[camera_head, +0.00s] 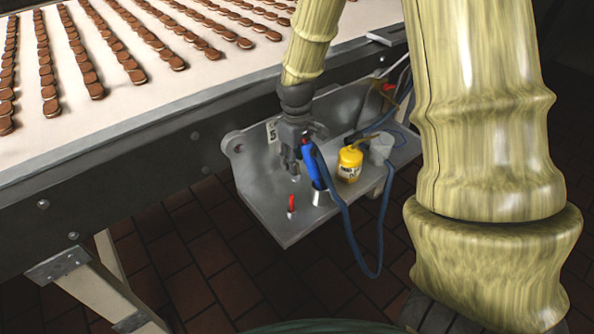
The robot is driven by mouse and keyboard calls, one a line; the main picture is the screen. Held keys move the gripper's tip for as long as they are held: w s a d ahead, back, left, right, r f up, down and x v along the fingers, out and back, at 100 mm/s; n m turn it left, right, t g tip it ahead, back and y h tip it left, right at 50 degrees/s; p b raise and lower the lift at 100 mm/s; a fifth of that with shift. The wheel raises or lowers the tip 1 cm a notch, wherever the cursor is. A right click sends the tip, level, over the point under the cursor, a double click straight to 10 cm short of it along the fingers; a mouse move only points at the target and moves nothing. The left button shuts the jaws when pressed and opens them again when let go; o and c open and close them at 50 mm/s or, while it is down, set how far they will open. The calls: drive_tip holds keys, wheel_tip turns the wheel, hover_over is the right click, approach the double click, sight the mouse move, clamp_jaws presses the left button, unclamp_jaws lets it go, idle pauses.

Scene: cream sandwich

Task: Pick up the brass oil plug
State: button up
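I cannot clearly make out a brass oil plug. My gripper (293,170) points down over the grey metal shelf (262,195), at the left of a blue-handled tool (315,168). A small pale piece shows at the gripper's fingertips, too small to identify. Whether the fingers are apart or closed on it is unclear.
A small red-topped item (291,204) stands near the shelf's front. A grey cup-like item (382,149) sits right of the can. A blue hose (352,235) hangs over the front edge. The conveyor (190,85) with rows of brown biscuits runs behind.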

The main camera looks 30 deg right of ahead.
drive_tip(key=shift+s+a+f, duration=0.1)
drive_tip(key=shift+s+f, duration=0.35)
drive_tip(key=shift+f, duration=0.3)
drive_tip(key=shift+w+d+f, duration=0.2)
drive_tip(key=shift+w+f, duration=0.15)
drive_tip(key=shift+f, duration=0.15)
drive_tip(key=shift+r, duration=0.15)
drive_tip(key=shift+s+a+r, duration=0.15)
drive_tip(key=shift+r, duration=0.05)
drive_tip(key=c, duration=0.3)
drive_tip(key=shift+f, duration=0.1)
clamp_jaws()
